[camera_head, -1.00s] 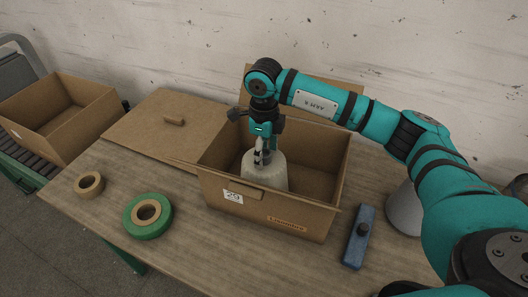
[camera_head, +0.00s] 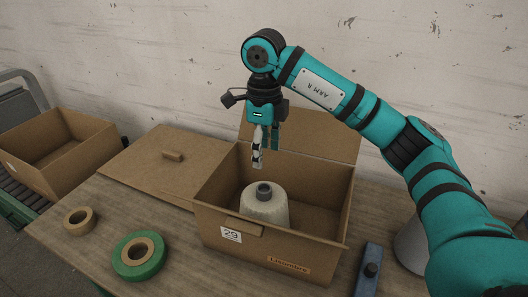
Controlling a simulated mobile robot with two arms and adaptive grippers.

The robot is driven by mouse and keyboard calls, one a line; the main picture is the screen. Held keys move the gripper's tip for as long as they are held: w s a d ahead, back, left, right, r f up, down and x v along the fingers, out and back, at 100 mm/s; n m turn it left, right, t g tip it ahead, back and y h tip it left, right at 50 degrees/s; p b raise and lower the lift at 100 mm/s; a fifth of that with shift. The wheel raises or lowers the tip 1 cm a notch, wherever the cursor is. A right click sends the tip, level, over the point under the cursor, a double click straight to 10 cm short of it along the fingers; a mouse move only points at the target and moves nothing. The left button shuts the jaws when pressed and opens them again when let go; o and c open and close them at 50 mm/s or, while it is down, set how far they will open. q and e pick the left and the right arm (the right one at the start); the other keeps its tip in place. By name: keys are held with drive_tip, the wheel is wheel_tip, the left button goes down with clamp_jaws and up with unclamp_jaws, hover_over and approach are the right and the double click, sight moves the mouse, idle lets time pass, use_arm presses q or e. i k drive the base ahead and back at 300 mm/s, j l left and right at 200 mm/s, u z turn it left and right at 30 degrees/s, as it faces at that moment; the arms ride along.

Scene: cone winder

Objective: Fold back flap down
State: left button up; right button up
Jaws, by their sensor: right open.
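An open cardboard box (camera_head: 283,247) stands on the wooden table with a label reading 29 on its front. Its back flap (camera_head: 303,135) stands up behind the opening. A cream yarn cone (camera_head: 264,205) with a grey top sits upright inside, toward the left. My right gripper (camera_head: 264,158) is open and empty, above the cone and apart from it, in front of the back flap. My left gripper is not in view.
A green tape roll (camera_head: 125,264) and a smaller tan roll (camera_head: 78,221) lie on the table (camera_head: 190,255) at the left. A blue tool (camera_head: 369,272) lies right of the box, near a pale cone (camera_head: 412,245). Another open box (camera_head: 55,150) stands on a conveyor at the far left.

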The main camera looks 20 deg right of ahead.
sight(310, 132)
drive_tip(key=i+j+z, duration=0.15)
drive_tip(key=i+j, duration=0.2)
drive_tip(key=i+j+z, duration=0.1)
drive_tip(key=i+j, duration=0.2)
drive_tip(key=j, duration=0.3)
